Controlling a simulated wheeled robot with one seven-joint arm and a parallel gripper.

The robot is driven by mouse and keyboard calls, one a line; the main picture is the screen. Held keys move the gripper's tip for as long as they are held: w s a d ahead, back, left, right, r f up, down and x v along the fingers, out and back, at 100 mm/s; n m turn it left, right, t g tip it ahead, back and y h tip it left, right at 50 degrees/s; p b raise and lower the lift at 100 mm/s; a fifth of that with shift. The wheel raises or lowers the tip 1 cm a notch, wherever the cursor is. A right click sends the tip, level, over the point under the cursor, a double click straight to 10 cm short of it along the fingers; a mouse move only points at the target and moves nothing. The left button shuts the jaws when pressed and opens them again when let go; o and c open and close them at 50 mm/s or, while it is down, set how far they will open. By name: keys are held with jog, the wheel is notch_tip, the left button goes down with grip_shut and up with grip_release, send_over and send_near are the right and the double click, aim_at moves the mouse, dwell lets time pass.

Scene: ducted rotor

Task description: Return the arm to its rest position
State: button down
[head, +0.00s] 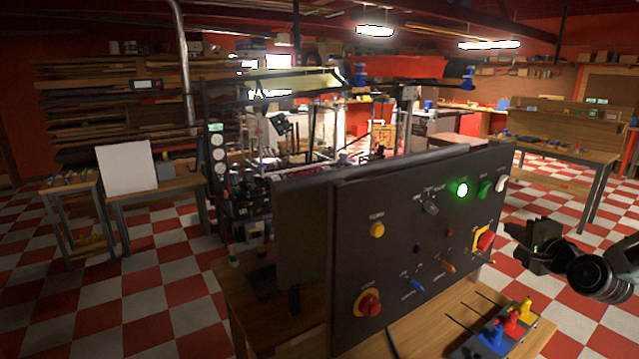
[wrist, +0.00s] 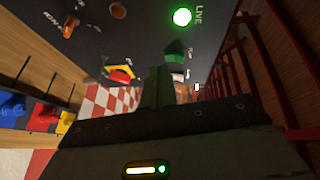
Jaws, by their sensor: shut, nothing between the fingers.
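My gripper (head: 512,232) is at the right of the head view, just right of the black control panel (head: 410,245). It is shut and empty, and looks apart from the panel. In the wrist view its dark fingers (wrist: 158,88) are together, with the panel face (wrist: 120,45) beyond them. The green lamp marked LIVE (head: 462,189) is lit and also shows in the wrist view (wrist: 182,16). My forearm (head: 600,277) runs off the right edge.
The panel stands on a wooden bench (head: 430,335). A tray with blue, red and yellow handles (head: 510,325) lies at its front right. A red-and-yellow switch (head: 484,240) is near my gripper. Checkered floor (head: 590,305) is open at the right.

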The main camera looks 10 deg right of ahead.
jog(key=s+a+f+n+g+y+b, duration=0.1)
jog(key=a+f+n+g+y+b, duration=0.2)
jog(key=a, duration=0.6)
jog(key=s+a+f+n+g, duration=0.2)
jog(key=a+f+n+g, duration=0.15)
jog(key=a+n, duration=0.4)
jog(key=s+a+f+n+g+y+b, duration=0.1)
jog(key=a+f+n+g+y+b, duration=0.2)
jog(key=a, duration=0.8)
jog(key=s+a+n+g+h+b, duration=0.2)
jog(key=s+a+n, duration=0.4)
jog(key=s, duration=0.7)
jog(key=s+a+n+g+h+b, duration=0.2)
jog(key=s+a+n+g, duration=0.3)
jog(key=s, duration=0.9)
jog(key=a+n, duration=0.1)
jog(key=a, duration=0.2)
jog(key=shift+s+a, duration=0.15)
jog(key=shift+s, duration=0.05)
jog(key=shift+a, duration=0.1)
